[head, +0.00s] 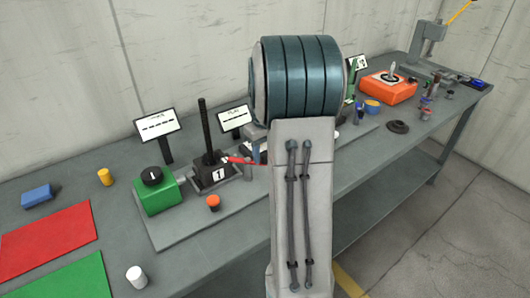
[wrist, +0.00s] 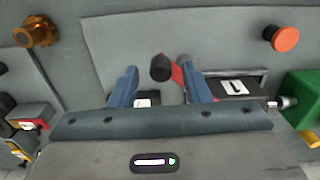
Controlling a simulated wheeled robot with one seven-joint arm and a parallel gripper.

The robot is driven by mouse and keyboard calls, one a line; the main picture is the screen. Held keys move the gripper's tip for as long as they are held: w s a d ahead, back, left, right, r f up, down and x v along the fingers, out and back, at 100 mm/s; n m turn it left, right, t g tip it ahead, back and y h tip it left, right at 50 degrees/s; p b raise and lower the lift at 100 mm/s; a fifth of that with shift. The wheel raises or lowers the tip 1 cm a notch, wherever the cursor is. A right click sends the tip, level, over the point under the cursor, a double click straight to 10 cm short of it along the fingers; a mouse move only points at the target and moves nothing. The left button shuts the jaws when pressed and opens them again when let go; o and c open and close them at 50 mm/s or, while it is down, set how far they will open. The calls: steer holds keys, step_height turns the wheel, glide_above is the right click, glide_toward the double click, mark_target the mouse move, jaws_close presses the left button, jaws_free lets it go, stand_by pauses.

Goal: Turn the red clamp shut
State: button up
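The red clamp shows in the head view as a thin red lever (head: 242,161) beside the black jack post (head: 206,130), partly hidden behind my arm. In the wrist view the red clamp (wrist: 177,74) has a black cylindrical end (wrist: 161,67) that lies between the blue fingers of my gripper (wrist: 158,70). The fingers are apart. The right finger is close to the red part; I cannot tell whether it touches. A clear gap shows between the left finger and the black end. The clamp's lower part is hidden by my gripper.
A green box (head: 158,196) with a black knob stands left of the jack in the head view. An orange button (head: 213,202) is in front; it also shows in the wrist view (wrist: 285,38). A brass knob (wrist: 37,32) is at the wrist view's upper left.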

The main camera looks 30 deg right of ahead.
step_height(320, 180, up, 14)
stand_by(0.7)
steer(key=shift+f, duration=0.15)
steer(key=s+a+t, duration=0.1)
steer(key=s+a, duration=0.6)
steer(key=a, duration=0.6)
steer(key=s+a+f+t, duration=0.2)
steer(key=s+a+f, duration=0.6)
steer(key=s, duration=0.4)
steer(key=shift+s+a+m, duration=0.25)
steer(key=shift+a+m, duration=0.05)
steer(key=shift+a, duration=0.05)
